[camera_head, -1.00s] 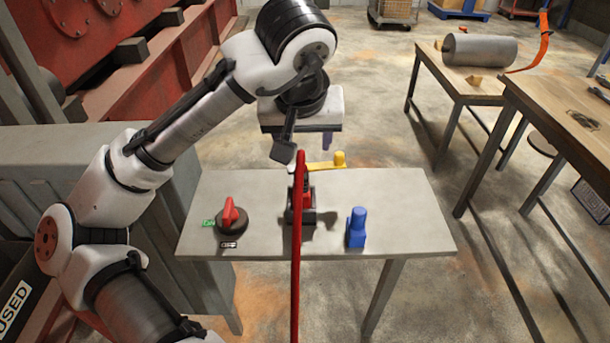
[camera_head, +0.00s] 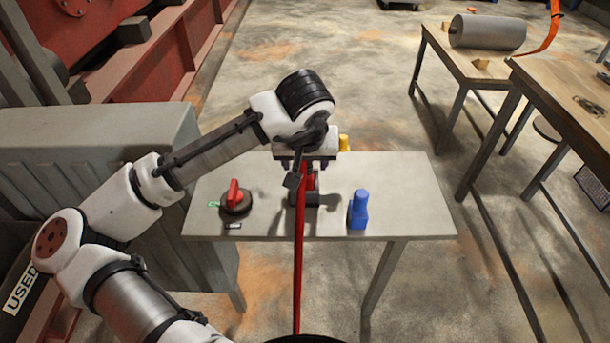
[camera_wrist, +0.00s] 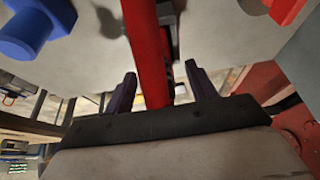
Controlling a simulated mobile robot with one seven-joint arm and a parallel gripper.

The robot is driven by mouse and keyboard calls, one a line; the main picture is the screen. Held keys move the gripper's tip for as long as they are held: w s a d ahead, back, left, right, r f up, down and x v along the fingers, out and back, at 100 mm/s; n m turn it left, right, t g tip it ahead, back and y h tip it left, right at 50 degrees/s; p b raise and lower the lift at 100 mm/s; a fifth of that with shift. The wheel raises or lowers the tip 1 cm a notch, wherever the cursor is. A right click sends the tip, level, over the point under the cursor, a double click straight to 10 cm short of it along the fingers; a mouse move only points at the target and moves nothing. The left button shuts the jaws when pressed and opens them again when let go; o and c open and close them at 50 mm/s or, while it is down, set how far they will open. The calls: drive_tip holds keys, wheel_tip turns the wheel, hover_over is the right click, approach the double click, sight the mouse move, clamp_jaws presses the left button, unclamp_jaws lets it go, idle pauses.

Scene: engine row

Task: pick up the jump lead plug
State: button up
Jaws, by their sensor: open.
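The red jump lead plug (camera_head: 310,181) stands upright in a dark holder (camera_head: 305,201) on the grey table. Its red cable (camera_head: 299,270) runs down toward the front of the head view. In the wrist view the red lead (camera_wrist: 147,55) passes between the two dark purple fingers of my gripper (camera_wrist: 160,82). The fingers are apart, with gaps on both sides of the red.
A blue plug-shaped piece (camera_head: 358,210) stands right of the holder. A red rotary switch (camera_head: 235,197) with a dark base is on the left. A yellow piece (camera_head: 344,143) shows behind my wrist. The grey table (camera_head: 410,200) is clear at the right. Wooden tables (camera_head: 570,110) stand farther right.

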drive_tip(key=shift+w+f, duration=0.25)
drive_tip(key=shift+f, duration=0.35)
clamp_jaws()
drive_tip(key=shift+r, duration=0.1)
